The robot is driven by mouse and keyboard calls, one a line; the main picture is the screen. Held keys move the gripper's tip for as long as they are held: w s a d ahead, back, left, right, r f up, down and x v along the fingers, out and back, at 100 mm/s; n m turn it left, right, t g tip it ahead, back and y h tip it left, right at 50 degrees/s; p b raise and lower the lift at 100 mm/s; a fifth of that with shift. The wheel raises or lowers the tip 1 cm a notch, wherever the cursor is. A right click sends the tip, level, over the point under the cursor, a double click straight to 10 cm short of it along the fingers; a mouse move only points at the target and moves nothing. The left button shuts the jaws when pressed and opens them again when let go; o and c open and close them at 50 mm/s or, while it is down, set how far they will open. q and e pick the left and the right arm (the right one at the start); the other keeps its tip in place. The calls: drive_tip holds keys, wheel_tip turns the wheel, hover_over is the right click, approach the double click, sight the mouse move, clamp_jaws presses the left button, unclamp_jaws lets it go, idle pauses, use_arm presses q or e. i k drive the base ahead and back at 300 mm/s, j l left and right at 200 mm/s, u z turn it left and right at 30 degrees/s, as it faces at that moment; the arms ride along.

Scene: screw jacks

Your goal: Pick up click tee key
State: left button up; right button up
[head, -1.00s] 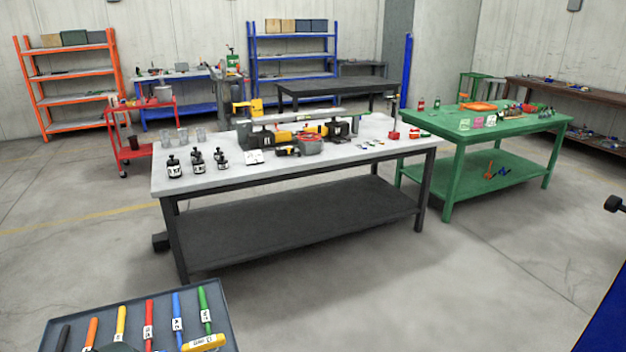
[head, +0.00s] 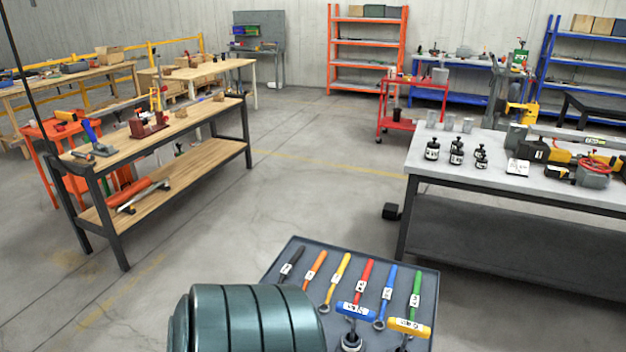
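Two tee-handled keys stand at the near right of a dark grey tray (head: 262,268) in the head view. One has a blue crossbar (head: 356,311) with a white label, and its dark shaft end shows below. The other has a yellow crossbar (head: 409,327) with a white label. The labels are too small to read surely, so I cannot tell which one is the click tee key. Neither of my grippers shows in this view. The tray's near left part is hidden.
Several tools with coloured handles, such as a red one (head: 364,284) and a green one (head: 415,290), lie in a row behind the keys. A grey-topped table (head: 470,184) stands to the right, a wooden workbench (head: 203,118) to the left. Open floor lies between.

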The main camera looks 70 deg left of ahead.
sight(366, 315)
drive_tip(key=u, duration=1.95)
drive_tip(key=z, duration=0.75)
drive_tip(key=j+z, duration=0.3)
drive_tip(key=z, duration=0.15)
drive_tip(key=j+z, duration=0.25)
drive_tip(key=z, duration=0.2)
drive_tip(key=k+j+z, duration=0.15)
drive_tip(key=z, duration=0.35)
drive_tip(key=k+j+z, duration=0.5)
drive_tip(key=k+j, duration=0.7)
drive_tip(key=j, duration=0.1)
